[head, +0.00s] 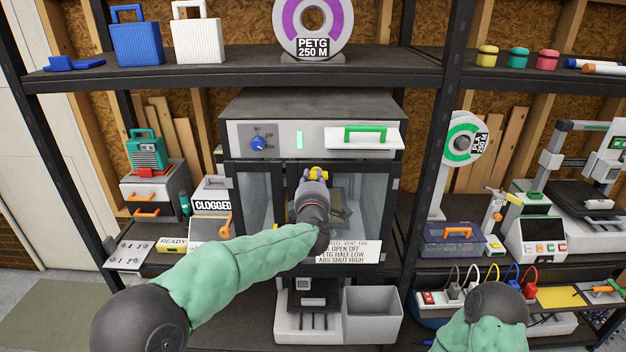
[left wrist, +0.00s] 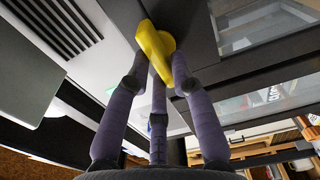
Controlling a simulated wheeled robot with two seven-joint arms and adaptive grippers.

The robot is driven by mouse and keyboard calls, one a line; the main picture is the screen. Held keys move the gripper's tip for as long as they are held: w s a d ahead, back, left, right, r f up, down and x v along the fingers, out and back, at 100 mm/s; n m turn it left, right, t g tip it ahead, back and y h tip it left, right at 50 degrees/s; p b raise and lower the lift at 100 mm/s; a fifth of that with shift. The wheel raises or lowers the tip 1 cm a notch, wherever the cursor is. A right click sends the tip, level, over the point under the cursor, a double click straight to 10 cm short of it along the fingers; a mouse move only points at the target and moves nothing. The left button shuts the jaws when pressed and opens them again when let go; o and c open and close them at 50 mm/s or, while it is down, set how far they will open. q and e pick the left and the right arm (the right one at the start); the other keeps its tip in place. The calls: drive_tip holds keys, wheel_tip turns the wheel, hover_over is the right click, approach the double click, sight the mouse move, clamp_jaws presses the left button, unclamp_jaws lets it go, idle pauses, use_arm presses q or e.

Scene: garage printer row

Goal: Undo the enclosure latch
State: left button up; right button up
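The enclosure (head: 312,107) is a grey cabinet with dark-framed glass doors, standing in the middle of the shelf. Its yellow latch (head: 318,172) sits at the top middle of the doors, partly hidden by my left gripper. In the left wrist view the latch (left wrist: 155,45) is a rounded yellow lever lying aslant. My left gripper (head: 318,181) is at the latch. Its purple fingers (left wrist: 158,68) close in on the lever from both sides and seem to touch it. My right arm shows at the lower right; its gripper is not visible.
A green-handled drawer (head: 365,137) and a blue knob (head: 259,143) are above the doors. A vent-fan sign (head: 347,251) hangs below my left gripper. A grey bin (head: 372,314) stands under the enclosure. Black shelf posts flank it.

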use_arm(q)
drive_tip(key=shift+o, duration=0.8)
drive_tip(key=shift+s, duration=0.3)
drive_tip(key=s, duration=1.1)
drive_tip(key=shift+s, duration=0.2)
drive_tip(key=shift+f, duration=0.1)
